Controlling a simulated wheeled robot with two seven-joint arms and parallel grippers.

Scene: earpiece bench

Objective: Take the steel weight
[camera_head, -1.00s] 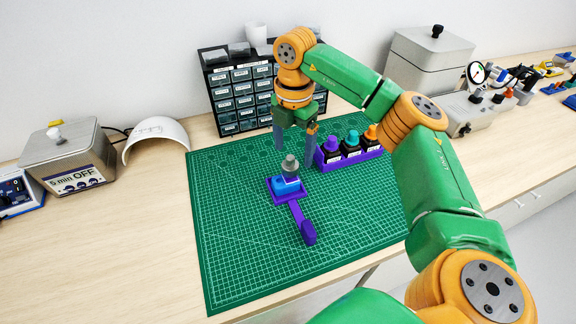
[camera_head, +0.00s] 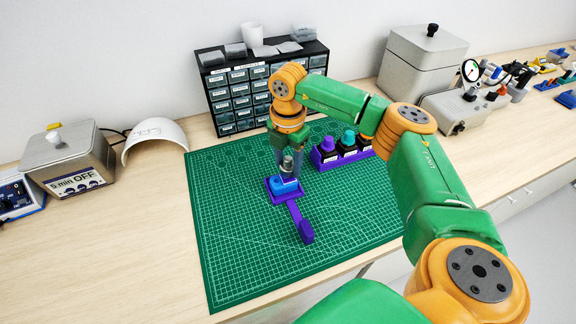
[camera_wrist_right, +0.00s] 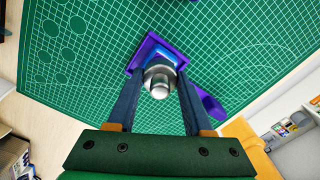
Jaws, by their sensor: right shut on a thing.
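The steel weight (camera_head: 287,164) is a small grey cylinder with a knob, standing on the blue block (camera_head: 284,186) in the purple holder (camera_head: 272,199) on the green mat. In the right wrist view the weight (camera_wrist_right: 160,80) sits between the fingers, with the blue block and purple holder (camera_wrist_right: 148,48) beyond it. My right gripper (camera_head: 287,160) points down from above and is shut on the weight; its fingertips also show in the right wrist view (camera_wrist_right: 160,88). I cannot tell whether the weight still touches the block. My left gripper is not in view.
A purple rack (camera_head: 340,156) with capped bottles stands right of the weight. A drawer cabinet (camera_head: 238,98) stands behind. A purple handle (camera_head: 303,225) extends forward from the holder. The green mat's (camera_head: 235,250) front left is clear.

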